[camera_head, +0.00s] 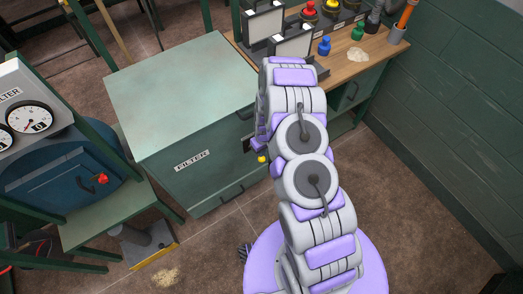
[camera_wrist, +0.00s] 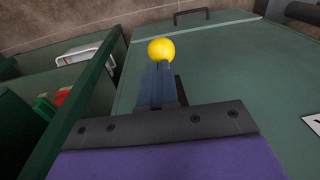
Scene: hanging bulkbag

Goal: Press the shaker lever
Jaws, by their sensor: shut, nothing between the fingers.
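The shaker lever shows as a yellow ball knob (camera_wrist: 161,50) just beyond my fingertips in the wrist view. The knob also shows in the head view (camera_head: 262,159), beside my arm at the right side of the green filter cabinet (camera_head: 165,90). My gripper (camera_wrist: 160,68) is shut and empty, with its blue-grey fingers pointing at the knob. The fingertips overlap the knob's lower edge in the picture; I cannot tell whether they touch it. The lever's shaft is mostly hidden behind the fingers. In the head view my arm hides the gripper.
A wooden bench (camera_head: 375,45) with coloured knobs and bottles stands behind the arm. A green frame post (camera_wrist: 75,105) runs close along the left in the wrist view. A gauge panel (camera_head: 30,110) stands at left in the head view. Brown floor is open at lower right.

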